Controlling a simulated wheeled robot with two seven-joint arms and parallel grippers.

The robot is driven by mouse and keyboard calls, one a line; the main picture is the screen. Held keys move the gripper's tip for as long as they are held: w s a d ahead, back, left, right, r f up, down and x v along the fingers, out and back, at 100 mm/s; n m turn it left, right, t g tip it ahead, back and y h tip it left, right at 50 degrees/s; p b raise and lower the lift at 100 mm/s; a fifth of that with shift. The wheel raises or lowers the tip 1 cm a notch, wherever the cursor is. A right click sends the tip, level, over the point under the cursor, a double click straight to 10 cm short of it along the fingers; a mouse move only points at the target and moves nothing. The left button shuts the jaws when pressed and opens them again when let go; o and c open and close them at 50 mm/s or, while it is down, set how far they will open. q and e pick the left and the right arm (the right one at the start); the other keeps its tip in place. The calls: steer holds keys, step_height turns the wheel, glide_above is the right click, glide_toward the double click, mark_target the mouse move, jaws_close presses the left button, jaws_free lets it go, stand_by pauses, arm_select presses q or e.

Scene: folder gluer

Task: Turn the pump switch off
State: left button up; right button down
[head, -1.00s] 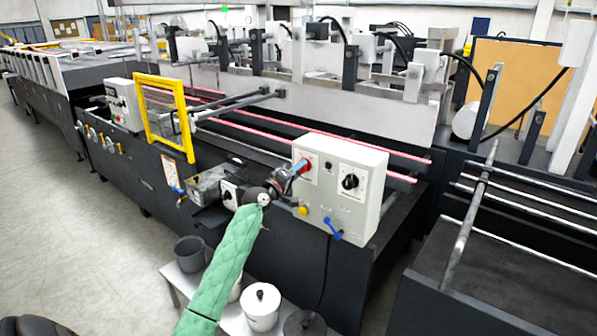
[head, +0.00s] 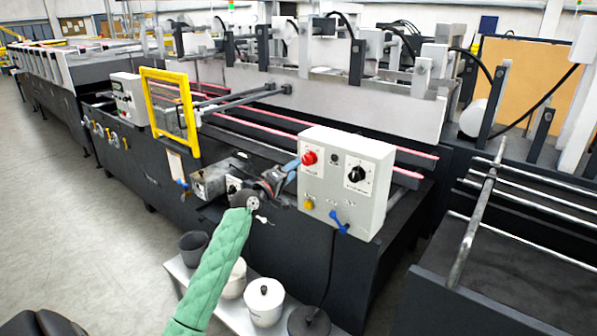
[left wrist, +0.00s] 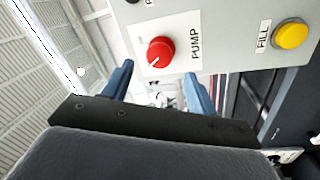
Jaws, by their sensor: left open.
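The pump switch is a round red knob (head: 309,157) on the front of a white control box (head: 374,199). In the left wrist view the red knob (left wrist: 160,52) sits on a white plate marked PUMP, with a small white line at its lower left edge. My left gripper (head: 292,168) is just left of the knob in the head view, apart from it. Its blue fingers are spread and empty in the wrist view (left wrist: 160,88), with the knob beyond and between them. My right gripper is not in view.
The box also carries a black dial (head: 356,174), a yellow FILL button (head: 308,204) and a blue lever (head: 339,221). A yellow frame (head: 171,113) stands to the left. White pots (head: 264,302) are on a low bench below my left arm.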

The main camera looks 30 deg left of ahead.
arm_select(q)
steer(key=shift+s+a+f, duration=0.1)
steer(key=shift+s, duration=0.8)
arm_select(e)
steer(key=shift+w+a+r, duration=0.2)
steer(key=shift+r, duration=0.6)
